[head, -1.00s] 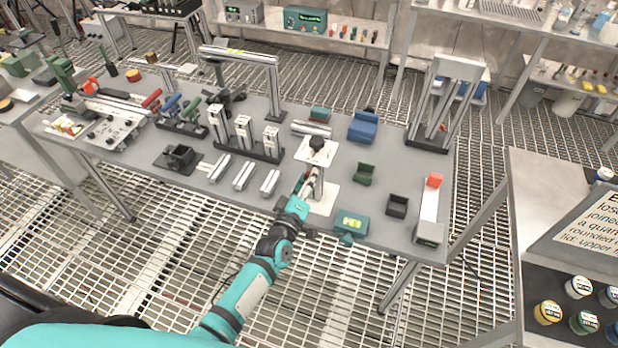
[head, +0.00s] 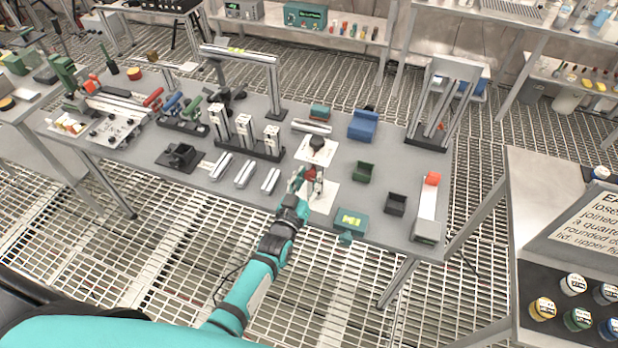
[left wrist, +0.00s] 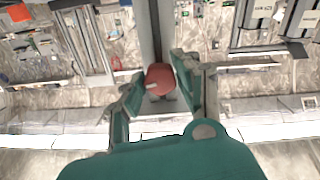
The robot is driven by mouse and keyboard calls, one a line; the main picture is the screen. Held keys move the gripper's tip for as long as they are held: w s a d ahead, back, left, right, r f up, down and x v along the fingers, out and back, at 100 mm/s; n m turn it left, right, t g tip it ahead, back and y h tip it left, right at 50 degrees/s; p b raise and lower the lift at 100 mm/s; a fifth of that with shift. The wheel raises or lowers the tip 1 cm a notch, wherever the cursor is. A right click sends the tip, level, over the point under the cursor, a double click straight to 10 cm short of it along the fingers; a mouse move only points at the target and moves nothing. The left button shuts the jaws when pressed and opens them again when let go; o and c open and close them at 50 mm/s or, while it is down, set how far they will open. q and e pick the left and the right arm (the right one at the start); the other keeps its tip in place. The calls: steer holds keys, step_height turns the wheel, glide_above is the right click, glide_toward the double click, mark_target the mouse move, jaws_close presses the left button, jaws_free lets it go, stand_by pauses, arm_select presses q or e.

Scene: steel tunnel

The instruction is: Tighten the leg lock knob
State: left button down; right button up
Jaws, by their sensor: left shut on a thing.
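The red leg lock knob (head: 311,173) is on the side of an upright metal leg, above a white base plate (head: 324,202). The leg bears a white top plate (head: 314,157) with a dark round knob (head: 317,143) on it. My left gripper (head: 305,177) comes in from the front and is shut on the red knob. In the left wrist view the red knob (left wrist: 160,79) sits between the two teal fingers of the gripper (left wrist: 158,88), in front of the grey leg (left wrist: 151,30). My right gripper does not show.
A teal box with a lit display (head: 351,221) stands close to the right of the base plate. Small bins, green (head: 364,171) and black (head: 396,204), lie farther right. Metal profiles (head: 244,174) lie to the left. The floor in front is open grating.

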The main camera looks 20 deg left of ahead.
arm_select(q)
steer(key=shift+m, duration=1)
steer(key=shift+f, duration=0.1)
steer(key=c, duration=0.9)
jaws_free()
steer(key=shift+s, duration=0.1)
steer(key=s, duration=1.2)
steer(key=shift+a, duration=0.3)
steer(key=shift+w, duration=0.1)
